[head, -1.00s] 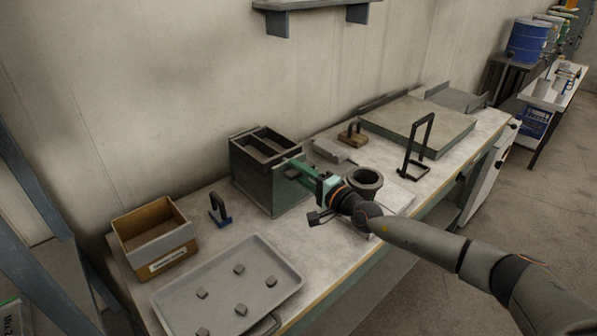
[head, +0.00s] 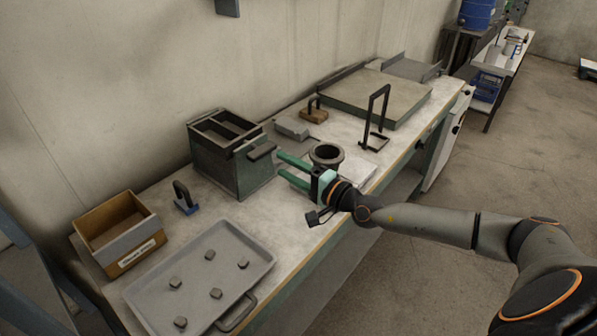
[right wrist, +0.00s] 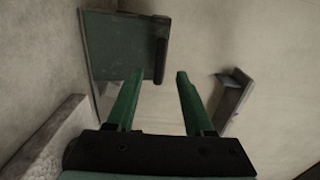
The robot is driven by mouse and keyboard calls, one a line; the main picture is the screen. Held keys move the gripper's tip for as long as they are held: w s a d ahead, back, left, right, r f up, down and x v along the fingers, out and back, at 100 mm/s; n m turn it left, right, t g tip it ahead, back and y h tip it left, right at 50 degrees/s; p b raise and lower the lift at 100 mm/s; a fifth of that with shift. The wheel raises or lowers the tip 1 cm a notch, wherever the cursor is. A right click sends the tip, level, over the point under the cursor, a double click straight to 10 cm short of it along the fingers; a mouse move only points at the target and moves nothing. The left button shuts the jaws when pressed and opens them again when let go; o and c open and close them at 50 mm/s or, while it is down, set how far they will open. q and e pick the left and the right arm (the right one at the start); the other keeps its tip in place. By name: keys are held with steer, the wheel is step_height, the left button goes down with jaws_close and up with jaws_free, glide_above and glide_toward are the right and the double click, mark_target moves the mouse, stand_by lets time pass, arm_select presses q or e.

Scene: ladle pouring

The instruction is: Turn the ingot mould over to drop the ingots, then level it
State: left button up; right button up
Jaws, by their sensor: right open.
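The ingot mould (head: 226,132) is a dark, open-topped frame with two long compartments, sitting level on top of a green box (head: 215,172) on the bench. A dark handle (head: 262,151) sticks out from its right side. Several small grey ingots (head: 215,293) lie apart on a grey tray (head: 247,249) at the front. My right gripper (head: 279,164) is open and empty, just right of the handle and apart from it. The right wrist view shows its two green fingers (right wrist: 160,78) spread, with the dark handle (right wrist: 161,56) beyond them. My left gripper is not visible.
A black crucible (head: 326,155) stands right behind my gripper. A black upright frame (head: 377,115) and a wide slab (head: 375,95) are at right.

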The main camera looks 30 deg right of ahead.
steer(key=v, duration=0.3)
steer(key=shift+s, duration=0.25)
stand_by(0.4)
